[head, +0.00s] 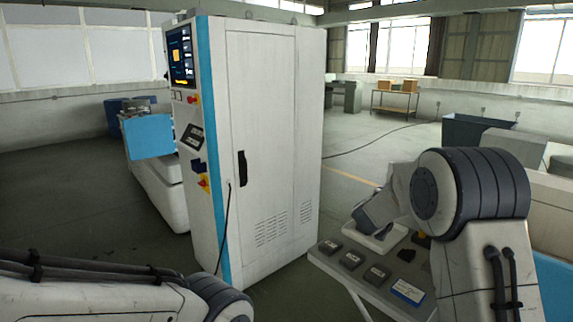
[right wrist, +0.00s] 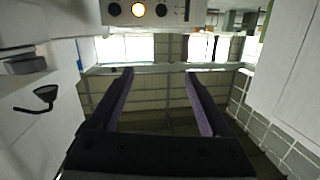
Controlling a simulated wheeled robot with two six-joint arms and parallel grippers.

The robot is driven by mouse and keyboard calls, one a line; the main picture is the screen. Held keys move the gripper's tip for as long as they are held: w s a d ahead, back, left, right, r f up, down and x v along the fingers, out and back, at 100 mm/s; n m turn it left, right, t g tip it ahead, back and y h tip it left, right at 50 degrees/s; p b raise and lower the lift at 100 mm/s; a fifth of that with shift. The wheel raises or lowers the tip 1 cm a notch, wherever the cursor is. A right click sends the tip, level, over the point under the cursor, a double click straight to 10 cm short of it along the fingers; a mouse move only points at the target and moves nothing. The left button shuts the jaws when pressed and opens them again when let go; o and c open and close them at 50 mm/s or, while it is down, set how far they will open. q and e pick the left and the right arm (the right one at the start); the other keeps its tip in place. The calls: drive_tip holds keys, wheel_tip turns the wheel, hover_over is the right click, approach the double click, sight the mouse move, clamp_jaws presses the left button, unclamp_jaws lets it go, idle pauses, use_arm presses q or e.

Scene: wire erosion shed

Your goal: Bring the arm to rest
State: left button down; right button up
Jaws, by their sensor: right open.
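My right arm (head: 470,195) comes in from the right in the head view, bent over a small grey table (head: 345,277). Its gripper does not show clearly there. In the right wrist view my right gripper (right wrist: 158,80) is open, with two dark fingers apart and nothing between them. My left arm (head: 110,290) lies low at the bottom left of the head view, and its gripper is out of frame.
A tall white and blue cabinet (head: 265,150) with a screen (head: 181,56) stands ahead. Several dark labelled blocks (head: 351,261) and a blue-edged card (head: 407,291) lie on the table. Open floor (head: 350,165) lies behind.

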drive_tip(key=s+a+f+n+y, duration=0.5)
drive_tip(key=a+f+y, duration=0.15)
drive_tip(key=a, duration=0.25)
drive_tip(key=s+a+f+n+g+y, duration=0.1)
drive_tip(key=s+a+f+g+y, duration=0.2)
drive_tip(key=s, duration=0.6)
drive_tip(key=s+a+f+n+g, duration=0.1)
drive_tip(key=s+f+n+g, duration=0.2)
drive_tip(key=s, duration=0.6)
drive_tip(key=s+a+f+g+y, duration=0.1)
drive_tip(key=s+f+g+y, duration=0.1)
drive_tip(key=s+f+g, duration=0.45)
drive_tip(key=s+a+r+n, duration=0.3)
drive_tip(key=s+a, duration=0.4)
drive_tip(key=s, duration=0.1)
drive_tip(key=s+a+r+n, duration=0.4)
drive_tip(key=s+a, duration=0.3)
drive_tip(key=s, duration=0.2)
drive_tip(key=shift+r, duration=0.15)
